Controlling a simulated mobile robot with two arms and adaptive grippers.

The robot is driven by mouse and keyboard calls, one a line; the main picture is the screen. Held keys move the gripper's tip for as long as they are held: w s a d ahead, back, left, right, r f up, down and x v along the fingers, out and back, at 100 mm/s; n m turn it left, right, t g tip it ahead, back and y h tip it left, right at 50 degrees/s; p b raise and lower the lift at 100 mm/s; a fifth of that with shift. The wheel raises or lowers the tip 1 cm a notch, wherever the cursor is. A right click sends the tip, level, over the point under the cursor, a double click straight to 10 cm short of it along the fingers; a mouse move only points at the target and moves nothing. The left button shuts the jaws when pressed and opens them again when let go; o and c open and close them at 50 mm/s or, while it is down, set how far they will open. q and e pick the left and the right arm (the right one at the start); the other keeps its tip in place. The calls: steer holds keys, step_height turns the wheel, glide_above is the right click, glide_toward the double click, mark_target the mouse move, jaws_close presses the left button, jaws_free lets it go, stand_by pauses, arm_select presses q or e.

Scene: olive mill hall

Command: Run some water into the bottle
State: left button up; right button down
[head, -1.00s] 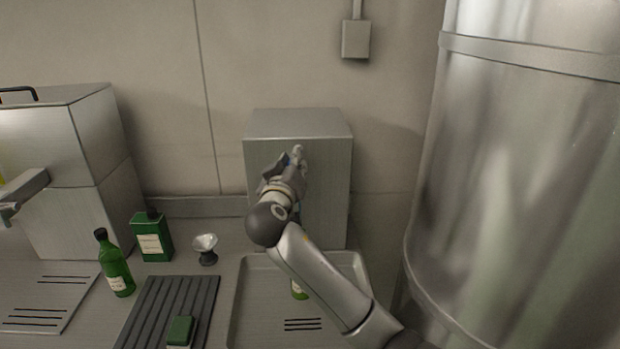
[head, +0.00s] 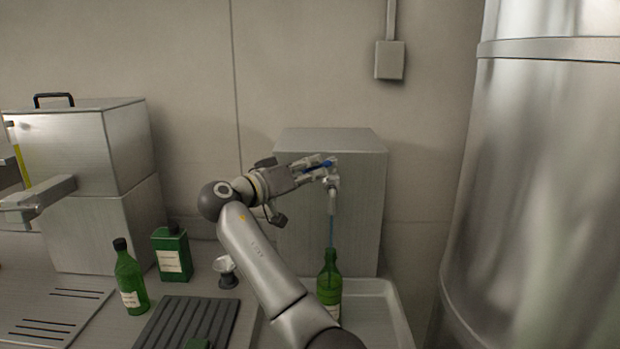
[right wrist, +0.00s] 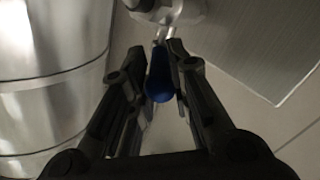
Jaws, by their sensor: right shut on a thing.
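A green bottle (head: 329,287) with a pale label stands upright in the metal tray, under a tap (head: 332,192) on the front of a steel box (head: 355,235). A thin blue stream of water runs down from the tap's spout to the bottle's mouth. My right gripper (head: 322,165) is at the top of the tap, shut on its blue lever (right wrist: 159,82), which shows between the fingers in the right wrist view. The lower part of the bottle is partly hidden by my right arm. My left gripper is not in view.
Another green bottle (head: 130,280), a green tin (head: 172,254) and a small funnel-like cup (head: 226,269) stand on the counter to the left, near a dark ribbed mat (head: 185,325). A large steel tank (head: 550,180) fills the right side.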

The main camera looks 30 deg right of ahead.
steer(key=shift+w+a+m+g, duration=0.1)
steer(key=shift+w+m+g, duration=0.1)
steer(key=shift+m+g, duration=0.1)
steer(key=c, duration=1.4)
jaws_free()
steer(key=shift+a, duration=0.1)
steer(key=v, duration=1.1)
steer(key=shift+s+a+f, duration=0.1)
steer(key=shift+s+a, duration=0.05)
steer(key=shift+a, duration=0.25)
